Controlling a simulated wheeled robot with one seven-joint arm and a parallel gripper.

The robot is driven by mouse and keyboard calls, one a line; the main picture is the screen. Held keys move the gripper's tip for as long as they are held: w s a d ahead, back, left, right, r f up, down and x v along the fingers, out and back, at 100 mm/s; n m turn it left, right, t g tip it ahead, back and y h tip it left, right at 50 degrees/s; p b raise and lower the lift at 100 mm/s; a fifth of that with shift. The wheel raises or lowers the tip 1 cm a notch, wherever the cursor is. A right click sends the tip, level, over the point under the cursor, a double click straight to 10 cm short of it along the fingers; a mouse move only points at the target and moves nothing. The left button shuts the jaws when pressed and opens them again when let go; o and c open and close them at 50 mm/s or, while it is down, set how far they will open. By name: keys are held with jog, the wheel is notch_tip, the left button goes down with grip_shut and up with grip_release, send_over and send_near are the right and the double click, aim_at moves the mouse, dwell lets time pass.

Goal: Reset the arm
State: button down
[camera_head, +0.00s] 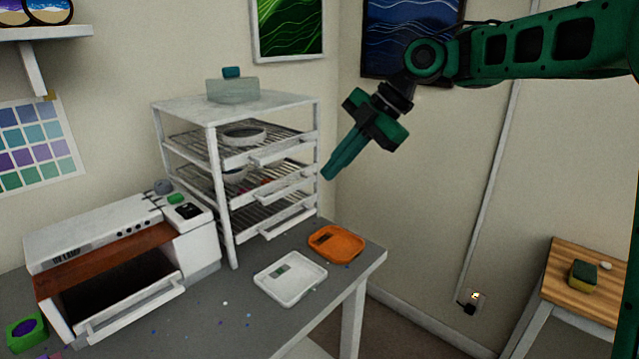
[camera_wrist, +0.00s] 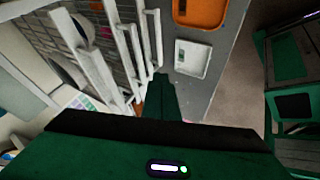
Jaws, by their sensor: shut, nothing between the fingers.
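My green arm reaches in from the upper right in the head view. My gripper (camera_head: 328,174) is shut and empty, pointing down and to the left. It hangs in the air in front of the right side of the white drying rack (camera_head: 228,170), above the table. In the wrist view my gripper (camera_wrist: 161,80) shows as closed green fingers. The rack's front rails (camera_wrist: 128,40) lie to the left of the fingers there. I cannot tell how close the fingertips are to the rack.
A white tray (camera_head: 290,292) and an orange tray (camera_head: 337,257) lie on the grey table (camera_head: 225,330) below. An open white machine (camera_head: 120,260) stands at left. A wooden side table (camera_head: 565,300) holds a sponge (camera_head: 583,275). The space between both tables is clear.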

jog(key=s+d+f+m+t+h, duration=0.1)
jog(key=s+d+f+m, duration=0.1)
jog(key=d+m, duration=0.5)
jog(key=s+d+f+m+t+h, duration=0.15)
jog(key=d+m, duration=0.25)
jog(key=d, duration=0.5)
jog(key=s+d+f+m+h, duration=0.2)
jog(key=s+d+m, duration=0.1)
jog(key=d+m, duration=0.4)
jog(key=s+d+f+m+g+h, duration=0.1)
jog(key=s+d+f+m, duration=0.3)
jog(key=s, duration=0.4)
jog(key=s+d+f+m+g, duration=0.1)
jog(key=s+d+f+m, duration=0.2)
jog(key=s+d+m, duration=0.3)
jog(key=s+d+f+m+g+h, duration=0.1)
jog(key=s+d+f+m, duration=0.3)
jog(key=s+d, duration=0.3)
jog(key=s+m, duration=0.1)
jog(key=s, duration=0.3)
jog(key=shift+s+f+h, duration=0.3)
jog(key=shift+s+h, duration=0.05)
jog(key=shift+s, duration=0.05)
